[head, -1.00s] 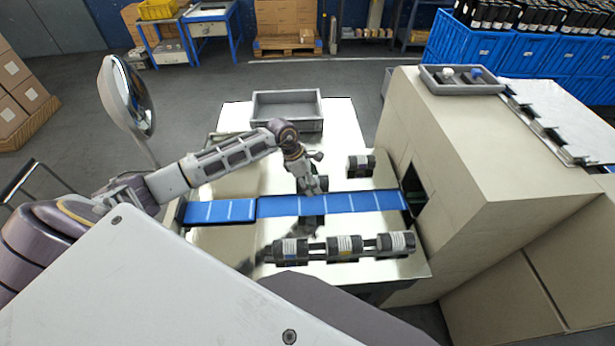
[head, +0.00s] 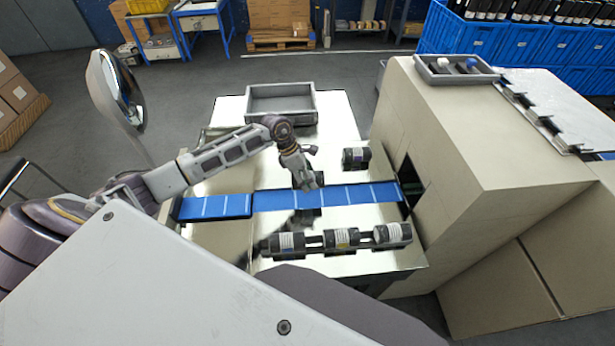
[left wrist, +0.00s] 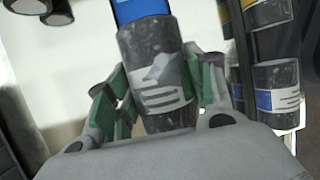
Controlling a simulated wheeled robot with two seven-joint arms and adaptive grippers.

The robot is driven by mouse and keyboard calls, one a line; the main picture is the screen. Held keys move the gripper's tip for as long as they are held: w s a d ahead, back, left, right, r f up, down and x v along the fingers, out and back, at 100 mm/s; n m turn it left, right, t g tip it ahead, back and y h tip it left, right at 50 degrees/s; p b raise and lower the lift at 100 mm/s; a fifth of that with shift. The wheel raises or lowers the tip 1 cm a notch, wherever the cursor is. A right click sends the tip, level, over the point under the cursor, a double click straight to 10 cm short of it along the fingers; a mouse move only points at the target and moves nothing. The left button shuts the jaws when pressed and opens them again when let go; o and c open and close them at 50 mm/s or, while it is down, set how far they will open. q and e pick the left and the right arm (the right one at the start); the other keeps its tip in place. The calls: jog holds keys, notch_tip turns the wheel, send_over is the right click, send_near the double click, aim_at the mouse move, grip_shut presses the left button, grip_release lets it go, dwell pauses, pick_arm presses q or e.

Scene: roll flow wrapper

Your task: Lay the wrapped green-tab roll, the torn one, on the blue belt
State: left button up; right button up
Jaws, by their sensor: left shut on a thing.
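My left gripper (head: 312,188) is above the middle of the blue belt (head: 350,194). In the left wrist view its green-padded fingers (left wrist: 160,100) are shut on a dark roll (left wrist: 150,45) with a grey and white label. The label looks ragged, perhaps torn; no green tab shows. The blue belt (left wrist: 140,10) lies just beyond the roll's far end; I cannot tell whether they touch. In the head view the arm mostly hides the held roll. My right gripper is not in view.
Three dark rolls (head: 341,238) lie in a row in front of the belt. Another roll (head: 356,158) lies behind it. A grey tray (head: 281,121) stands at the back of the table. A beige machine housing (head: 470,150) is at the belt's right end; a round mirror (head: 122,90) stands left.

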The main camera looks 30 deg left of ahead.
pick_arm(q)
notch_tip(320, 180, down, 2)
jog(key=shift+f+b, duration=0.25)
jog(key=shift+b, duration=0.35)
jog(key=shift+f+b, duration=0.35)
jog(key=shift+f, duration=0.3)
notch_tip(320, 180, down, 2)
jog(key=shift+b, duration=0.55)
jog(key=shift+f+b, duration=0.3)
jog(key=shift+f, duration=0.3)
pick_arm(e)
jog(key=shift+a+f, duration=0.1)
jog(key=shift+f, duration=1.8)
pick_arm(q)
jog(key=shift+f, duration=0.3)
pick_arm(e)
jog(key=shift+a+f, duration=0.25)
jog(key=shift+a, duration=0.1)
pick_arm(q)
jog(key=shift+f+b, duration=0.4)
jog(key=shift+b, duration=0.25)
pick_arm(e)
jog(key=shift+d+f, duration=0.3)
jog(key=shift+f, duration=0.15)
pick_arm(q)
jog(key=o, duration=1.3)
jog(key=shift+o, duration=0.2)
